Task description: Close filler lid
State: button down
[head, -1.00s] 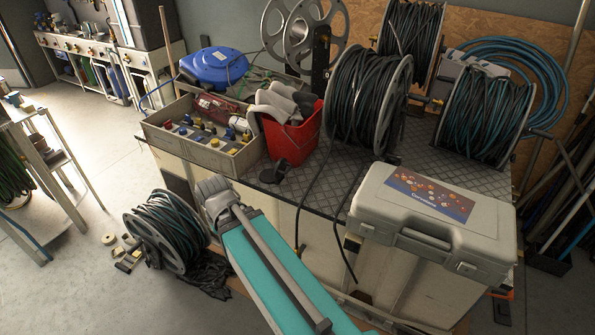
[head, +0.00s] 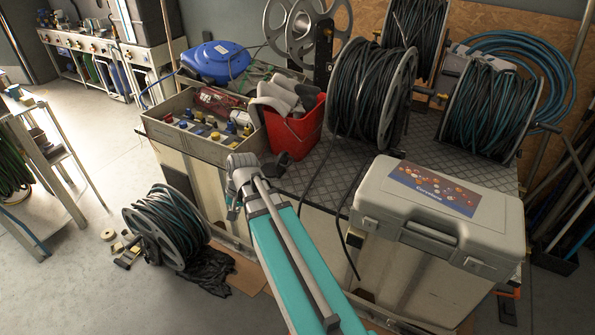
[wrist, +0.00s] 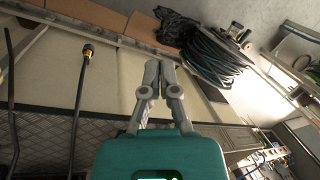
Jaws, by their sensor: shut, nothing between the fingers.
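My gripper (wrist: 158,68) shows in the wrist view with its two grey fingers shut and nothing between them. The cream side panel of the bench (wrist: 115,75) lies beyond the fingertips. In the head view my gripper hangs in front of the bench's front edge, left of the red bucket, and is partly hidden by my arm. I cannot make out the filler lid clearly in either view. The bench-top spot in front of the red bucket, where a small dark round part showed earlier, is now largely covered by my arm.
The red bucket (head: 293,134), the grey parts crate (head: 196,148) and the grey case (head: 437,210) stand on the bench. A hose reel (head: 166,228) stands on the floor at left. A brass-ended hose (wrist: 85,58) hangs at the bench front.

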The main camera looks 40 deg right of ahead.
jog(key=w+d+f+m+t+y+b, duration=0.1)
jog(key=w+d+f+m+t+b, duration=0.15)
jog(key=d+m, duration=0.5)
jog(key=w+d+f+m+t+y+b, duration=0.15)
jog(key=w+d+m+b, duration=0.25)
jog(key=d, duration=0.7)
jog(key=w+d+f+m+t+y+b, duration=0.1)
jog(key=w+d+m+t+b, duration=0.2)
jog(key=d+m, duration=0.45)
jog(key=s+d+m+t+b, duration=0.1)
jog(key=d+m, duration=0.4)
jog(key=d, duration=0.8)
jog(key=shift+d+r+t+h+b, duration=0.15)
jog(key=shift+r+t+h+b, duration=0.3)
jog(key=shift+t+b, duration=0.45)
jog(key=shift+w+f, duration=0.1)
